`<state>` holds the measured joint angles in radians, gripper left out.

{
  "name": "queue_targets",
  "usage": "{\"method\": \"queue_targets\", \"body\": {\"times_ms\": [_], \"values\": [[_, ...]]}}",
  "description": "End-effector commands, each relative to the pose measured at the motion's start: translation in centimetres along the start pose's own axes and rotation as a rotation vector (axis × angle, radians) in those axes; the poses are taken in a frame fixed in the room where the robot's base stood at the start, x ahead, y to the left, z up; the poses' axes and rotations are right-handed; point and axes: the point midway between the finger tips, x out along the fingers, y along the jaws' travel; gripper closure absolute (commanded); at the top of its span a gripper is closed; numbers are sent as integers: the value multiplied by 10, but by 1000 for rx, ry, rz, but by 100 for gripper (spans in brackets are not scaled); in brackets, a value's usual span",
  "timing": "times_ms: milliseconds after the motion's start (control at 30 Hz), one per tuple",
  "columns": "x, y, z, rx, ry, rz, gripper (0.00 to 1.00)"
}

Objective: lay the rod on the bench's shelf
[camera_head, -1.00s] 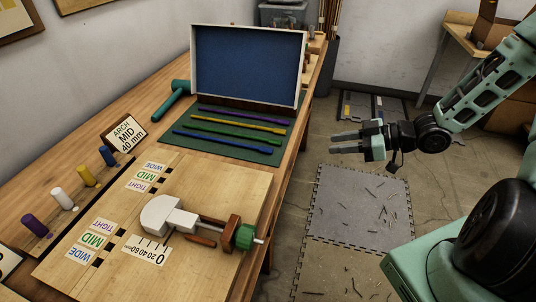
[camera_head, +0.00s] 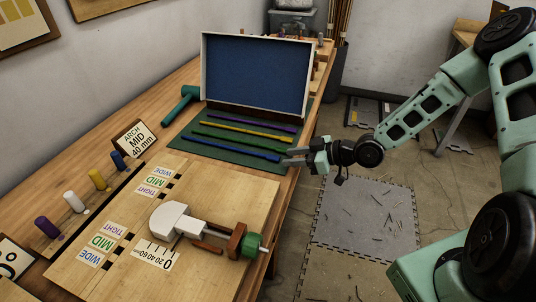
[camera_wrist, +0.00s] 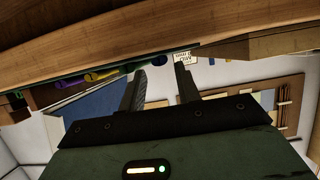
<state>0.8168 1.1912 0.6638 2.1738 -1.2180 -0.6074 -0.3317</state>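Several coloured rods lie side by side on a green mat (camera_head: 200,151) on the bench (camera_head: 78,143): purple (camera_head: 250,122), yellow (camera_head: 246,131), green (camera_head: 236,140) and blue (camera_head: 232,147). I cannot tell which one the task means. My gripper (camera_head: 286,156) is at the bench's right edge, near the right end of the blue rod. Its two fingers are apart with nothing between them, as the wrist view (camera_wrist: 160,85) also shows. Whether it touches the blue rod cannot be told. I cannot make out a shelf of the bench in these views.
A white-framed blue panel (camera_head: 257,75) stands behind the mat, with a teal mallet (camera_head: 179,103) to its left. A wooden board holds a white block fixture (camera_head: 172,217) with a green knob (camera_head: 251,245). A sign (camera_head: 134,138) and coloured pegs stand left. Floor mats lie right of the bench.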

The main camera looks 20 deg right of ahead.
Motion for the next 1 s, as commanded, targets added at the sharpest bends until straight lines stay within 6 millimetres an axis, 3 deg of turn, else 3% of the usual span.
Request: {"method": "queue_targets", "body": {"times_ms": [167, 400, 533, 1000], "values": [[18, 0, 0, 1, 0, 0, 67], [20, 0, 0, 0, -1, 1, 67], [20, 0, 0, 0, -1, 1, 100], [16, 1, -8, -3, 0, 1, 100]]}}
